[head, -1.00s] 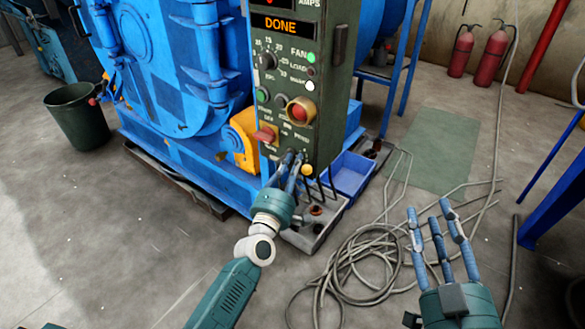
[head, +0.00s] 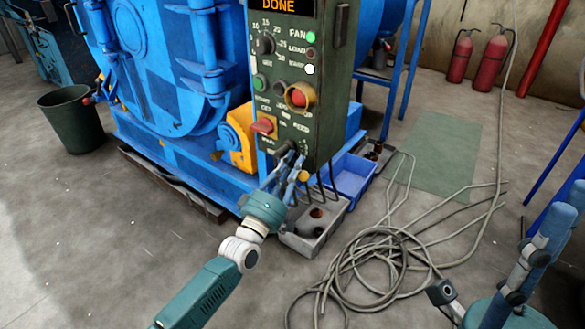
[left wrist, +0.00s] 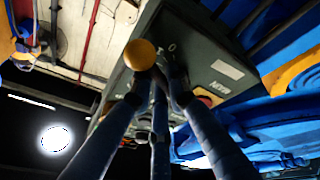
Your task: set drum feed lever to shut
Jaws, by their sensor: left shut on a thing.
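The drum feed lever, a short lever with a yellow ball knob (head: 303,177), is at the bottom of the green control panel (head: 325,120). My left gripper (head: 292,168) is shut on the lever, just under the panel's row of labels. In the left wrist view the yellow knob (left wrist: 140,54) sticks out beyond the tips of my left fingers (left wrist: 155,85), which close around the lever's stem. The stem is mostly hidden by the fingers. My right gripper (head: 530,258) is at the lower right, empty, with its fingers apart, away from the panel.
A red switch (head: 263,125) and a round red button in a yellow collar (head: 299,97) sit above the lever. A grey tray (head: 313,228) and a blue bin (head: 350,176) stand on the floor below. Coiled cable (head: 375,265) lies in front.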

